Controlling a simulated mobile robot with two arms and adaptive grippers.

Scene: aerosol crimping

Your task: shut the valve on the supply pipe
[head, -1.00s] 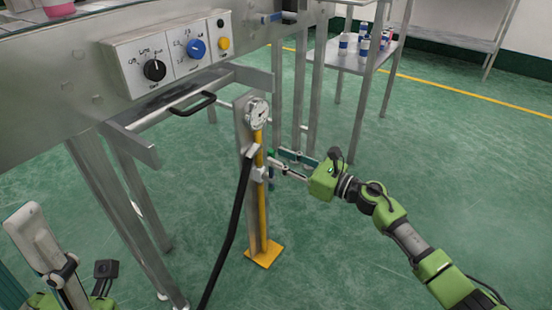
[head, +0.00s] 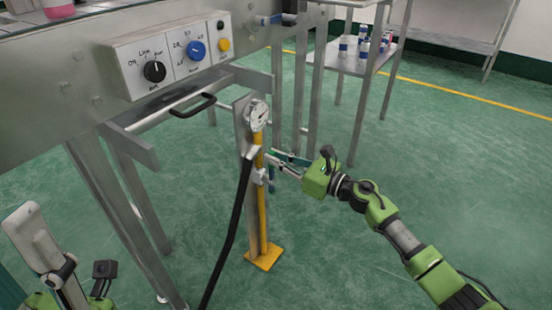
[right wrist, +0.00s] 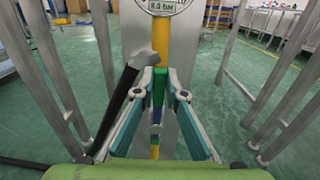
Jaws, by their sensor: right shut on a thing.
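The supply pipe (head: 263,222) is a yellow upright pipe on a grey post, with a round gauge (head: 258,115) at its top. In the right wrist view the pipe (right wrist: 161,38) runs down behind my fingertips. My right gripper (head: 268,160) reaches in from the right at the valve, below the gauge. In the right wrist view its fingertips (right wrist: 159,78) are closed on the green valve handle (right wrist: 158,88), which stands upright in line with the pipe. A blue part shows below it. The fingers hide much of the valve.
A black hose (head: 232,235) hangs just left of the pipe. A machine with a control panel (head: 170,60) and a black drawer-type handle (head: 193,106) stands at left. Metal legs rise behind the pipe. A shelf with cans (head: 350,60) is at the back. Floor at right is clear.

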